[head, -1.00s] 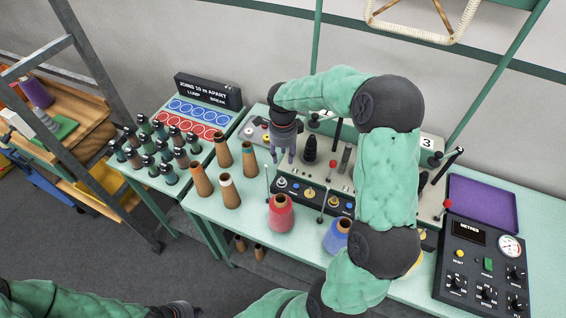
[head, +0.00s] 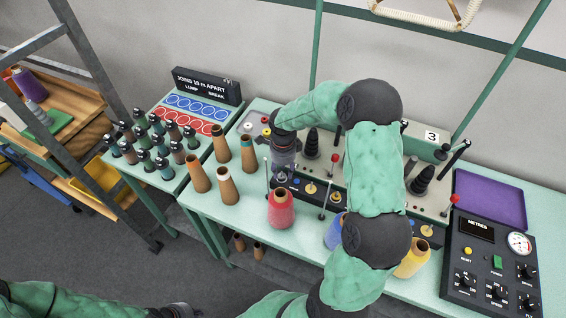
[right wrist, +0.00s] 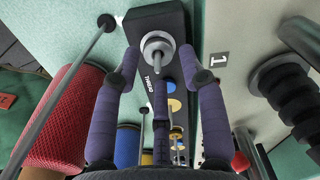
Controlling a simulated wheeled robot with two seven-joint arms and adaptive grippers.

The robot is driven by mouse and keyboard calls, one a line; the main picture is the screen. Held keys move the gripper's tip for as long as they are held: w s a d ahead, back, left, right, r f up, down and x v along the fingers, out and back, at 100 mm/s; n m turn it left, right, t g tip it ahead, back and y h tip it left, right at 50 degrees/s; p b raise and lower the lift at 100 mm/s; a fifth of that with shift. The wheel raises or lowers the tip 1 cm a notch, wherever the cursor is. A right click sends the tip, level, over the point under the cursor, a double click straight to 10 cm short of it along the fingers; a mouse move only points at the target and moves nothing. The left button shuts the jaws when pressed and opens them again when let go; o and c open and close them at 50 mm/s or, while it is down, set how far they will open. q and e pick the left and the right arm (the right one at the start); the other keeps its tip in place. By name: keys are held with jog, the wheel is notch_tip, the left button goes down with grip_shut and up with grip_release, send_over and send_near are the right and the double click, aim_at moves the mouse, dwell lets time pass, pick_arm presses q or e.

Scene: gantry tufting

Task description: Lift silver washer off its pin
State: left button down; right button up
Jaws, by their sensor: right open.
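The silver washer (right wrist: 147,45) shows near the top of the right wrist view, around a pin on a dark block marked THROD or similar. My right gripper (right wrist: 160,75) is open, its purple fingers spread on either side below the washer in the picture, apart from it as far as I can tell. In the head view my right gripper (head: 284,165) points down at the left end of the dark control strip and hides the washer. My left arm lies at the bottom left; its dark end (head: 178,310) is cut by the frame, and its fingers cannot be made out.
A red yarn cone (head: 281,210) stands in front of the strip, with thin posts beside it. Brown cones (head: 228,187) stand to the left. Yellow discs (head: 311,188) sit on further pins. A grey dish (head: 250,124) lies behind. A black stepped cone (right wrist: 290,92) stands to the right.

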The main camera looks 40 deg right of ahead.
jog(key=shift+f, duration=1.1)
grip_shut()
jog(key=c, duration=0.7)
grip_release()
grip_shut()
notch_tip(320, 180, up, 8)
jog(key=p, duration=0.3)
jog(key=shift+f, duration=0.25)
